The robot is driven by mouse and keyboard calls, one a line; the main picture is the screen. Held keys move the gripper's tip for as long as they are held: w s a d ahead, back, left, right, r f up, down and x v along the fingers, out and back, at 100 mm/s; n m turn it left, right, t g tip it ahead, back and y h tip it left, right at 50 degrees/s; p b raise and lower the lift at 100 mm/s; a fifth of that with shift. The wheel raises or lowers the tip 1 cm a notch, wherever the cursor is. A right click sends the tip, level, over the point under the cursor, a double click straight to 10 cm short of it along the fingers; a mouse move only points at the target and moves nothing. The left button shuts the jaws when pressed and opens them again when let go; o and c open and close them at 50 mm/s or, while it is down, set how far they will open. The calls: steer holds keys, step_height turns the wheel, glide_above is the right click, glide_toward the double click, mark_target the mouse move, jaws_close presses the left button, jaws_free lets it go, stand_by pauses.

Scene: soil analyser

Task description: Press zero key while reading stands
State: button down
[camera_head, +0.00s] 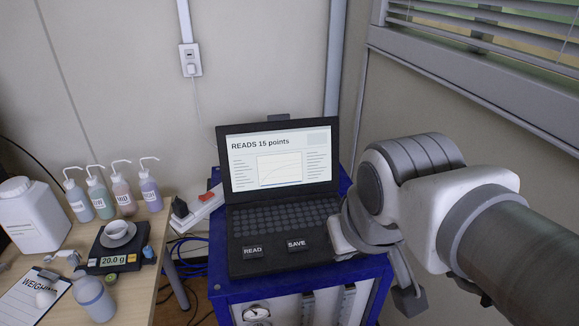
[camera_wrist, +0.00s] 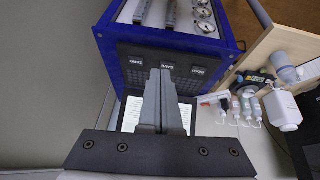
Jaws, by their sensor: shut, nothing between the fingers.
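The laptop-like analyser (camera_head: 282,215) stands open on a blue-edged cabinet, and its screen (camera_head: 279,157) says "READS 15 points" above a plotted curve. Its front carries a READ key (camera_head: 252,251) and a SAVE key (camera_head: 297,244). My arm hides the right part of the front in the head view. The wrist view, upside down, shows three dark labelled keys: one at left (camera_wrist: 135,62), too small to read surely, SAVE (camera_wrist: 168,65) in the middle and READ (camera_wrist: 198,70) at right. My gripper (camera_wrist: 160,72) is shut and empty, its tips over the keyboard side near the middle key; contact cannot be told.
A wooden table (camera_head: 140,290) at left holds a scale (camera_head: 112,255) reading 20.0 g with a white cup on it, several wash bottles (camera_head: 122,190), a white jug (camera_head: 32,215) and a clipboard (camera_head: 30,300). A power strip (camera_head: 200,205) lies behind. A wall with a window is at right.

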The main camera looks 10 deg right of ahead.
steer(key=w+d+f+n+g+h+p, duration=0.1)
steer(key=w+d+f+n+h+p, duration=0.15)
steer(key=w+d+n, duration=0.35)
steer(key=w+d+f+n+h+p, duration=0.1)
steer(key=w+d+n+h+p, duration=0.2)
steer(key=w, duration=0.4)
steer(key=w+a+f+n+t+h+p, duration=0.1)
steer(key=w+a+f+n, duration=0.1)
steer(key=w+f+n, duration=0.2)
steer(key=w+n, duration=0.2)
steer(key=shift+w+n, duration=0.2)
steer(key=shift+n, duration=0.2)
steer(key=shift+f+h, duration=0.15)
steer(key=shift+h, duration=0.1)
step_height(320, 180, down, 8)
steer(key=b, duration=0.6)
steer(key=shift+f+b, duration=0.3)
steer(key=shift+b, duration=0.3)
steer(key=shift+f, duration=0.15)
stand_by(0.3)
steer(key=shift+f+b, duration=0.25)
steer(key=shift+b, duration=0.4)
